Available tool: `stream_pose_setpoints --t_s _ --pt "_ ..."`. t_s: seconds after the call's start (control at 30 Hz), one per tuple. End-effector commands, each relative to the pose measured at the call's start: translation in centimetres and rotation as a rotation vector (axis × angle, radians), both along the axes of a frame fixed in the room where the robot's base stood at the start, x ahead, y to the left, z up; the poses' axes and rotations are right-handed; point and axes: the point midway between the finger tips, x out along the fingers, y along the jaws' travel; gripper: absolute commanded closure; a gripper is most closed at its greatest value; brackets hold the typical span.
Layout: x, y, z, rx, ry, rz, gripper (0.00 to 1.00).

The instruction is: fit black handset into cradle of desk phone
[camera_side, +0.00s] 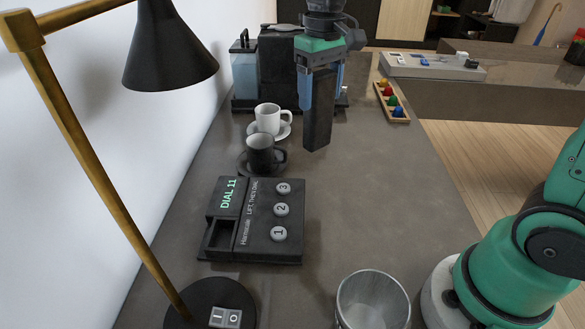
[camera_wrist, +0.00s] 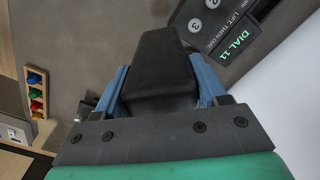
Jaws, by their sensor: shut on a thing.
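The black handset (camera_side: 318,112) hangs upright in my gripper (camera_side: 322,88), clear above the counter and behind the desk phone. In the wrist view the handset (camera_wrist: 160,68) sits between the two blue fingers of my gripper (camera_wrist: 160,88), which are shut on it. The black desk phone (camera_side: 258,242) lies flat on the counter, with buttons 1, 2 and 3 and a lit "DIAL 11" display. Its cradle (camera_side: 219,234) is an empty recess at the phone's left side. In the wrist view part of the phone (camera_wrist: 232,62) shows at the upper right.
A black cup (camera_side: 261,151) and a white cup (camera_side: 268,118) stand on saucers behind the phone. A lamp (camera_side: 95,165) rises at the left, and a glass tumbler (camera_side: 372,305) stands in front. The counter right of the phone (camera_side: 385,205) is clear.

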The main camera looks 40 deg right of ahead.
Motion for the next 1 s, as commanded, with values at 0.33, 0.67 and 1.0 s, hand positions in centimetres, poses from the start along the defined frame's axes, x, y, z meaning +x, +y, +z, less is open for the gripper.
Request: stream_pose_setpoints --t_s 0.33,0.67,1.0 --pt "-9.5 -7.1 7.6 -0.001 0.0 -0.534 1.0" --pt "-13.6 -8.1 7.7 -0.001 -0.001 -0.732 1.0" --pt "-13.5 -8.0 -0.9 -0.001 -0.001 -0.728 1.0"
